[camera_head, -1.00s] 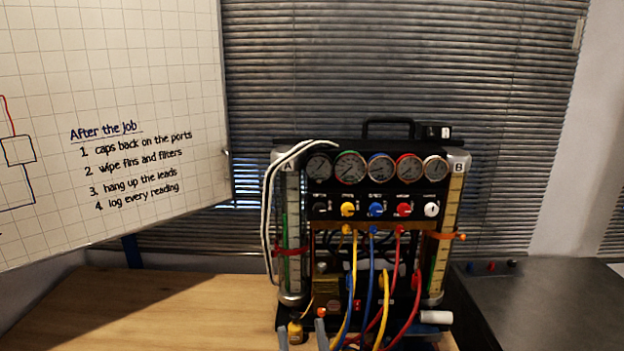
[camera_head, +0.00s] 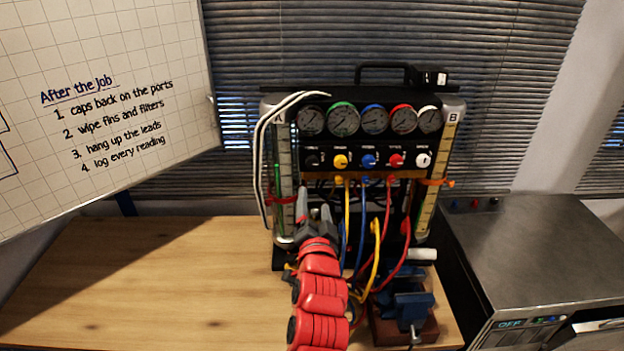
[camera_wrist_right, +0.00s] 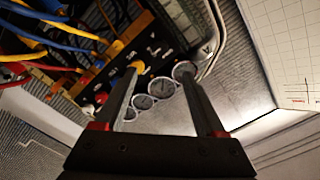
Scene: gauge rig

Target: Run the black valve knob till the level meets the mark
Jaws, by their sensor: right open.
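The black valve knob (camera_head: 312,160) is at the left end of the knob row on the gauge rig, left of the yellow knob (camera_head: 340,161). My right gripper (camera_head: 314,207) is open and empty, in front of the rig, below the black knob in the head view. In the wrist view, its fingers (camera_wrist_right: 166,42) spread across the panel, the black knob (camera_wrist_right: 155,49) showing between them, apart from both. Tube A (camera_head: 285,170) has a green strip (camera_head: 279,190) and a red band (camera_head: 281,200). The exact level is too small to read. My left gripper is out of view.
Coloured hoses (camera_head: 378,240) hang in front of the rig, right of my gripper. White tubing (camera_head: 262,150) loops past tube A. A blue vise (camera_head: 408,304) stands at front right. The wooden bench (camera_head: 150,280) is clear at left.

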